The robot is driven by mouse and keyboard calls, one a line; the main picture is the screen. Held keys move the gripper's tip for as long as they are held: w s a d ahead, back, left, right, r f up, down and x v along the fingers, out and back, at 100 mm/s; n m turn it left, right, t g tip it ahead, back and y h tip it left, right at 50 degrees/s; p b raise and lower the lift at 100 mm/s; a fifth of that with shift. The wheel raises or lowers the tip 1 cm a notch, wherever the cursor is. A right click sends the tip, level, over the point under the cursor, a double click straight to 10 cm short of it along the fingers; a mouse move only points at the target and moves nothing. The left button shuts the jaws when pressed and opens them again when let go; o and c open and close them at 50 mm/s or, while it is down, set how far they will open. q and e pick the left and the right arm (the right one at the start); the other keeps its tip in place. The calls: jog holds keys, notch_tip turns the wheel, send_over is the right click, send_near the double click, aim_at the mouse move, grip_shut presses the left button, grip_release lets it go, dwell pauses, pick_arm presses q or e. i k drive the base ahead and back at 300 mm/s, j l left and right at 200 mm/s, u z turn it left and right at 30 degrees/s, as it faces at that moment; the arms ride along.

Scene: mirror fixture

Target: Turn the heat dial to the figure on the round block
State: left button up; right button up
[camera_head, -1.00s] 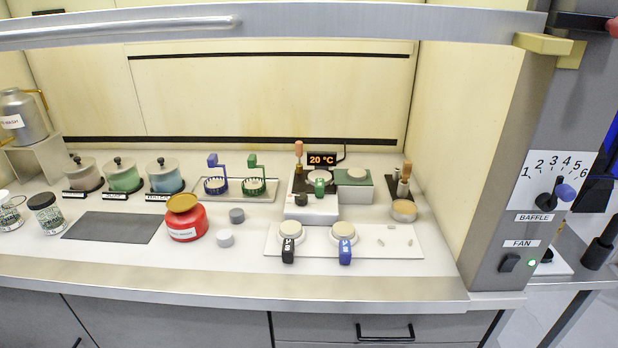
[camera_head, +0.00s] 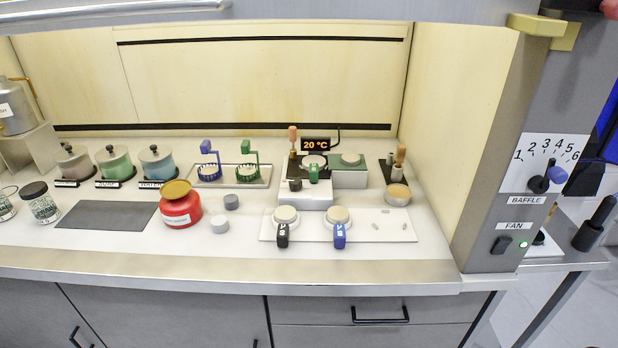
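A white hotplate block (camera_head: 303,197) stands on the bench right of centre. A small black knob (camera_head: 295,184) on it looks like the heat dial; I cannot read its setting. A display (camera_head: 316,144) above it reads 20 °C. A pale dish with a green handle (camera_head: 314,174) sits on top. Two small round blocks stand left of the hotplate: a dark grey one (camera_head: 231,202) and a light grey one (camera_head: 220,225). I can read no figure on either. Neither of my grippers is in view.
A red jar (camera_head: 180,206) stands left of the round blocks. A white board (camera_head: 375,226) with two round, handled pieces lies in front of the hotplate. A baffle dial (camera_head: 539,184) numbered 1 to 6 is on the right post. The raised sash (camera_head: 300,11) crosses the top.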

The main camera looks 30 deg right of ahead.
aim_at(295, 183)
jog(key=i+z, duration=0.15)
jog(key=z, duration=0.35)
jog(key=i+z, duration=0.15)
jog(key=z, duration=0.3)
jog(key=k+j, duration=0.1)
jog(key=j, duration=0.25)
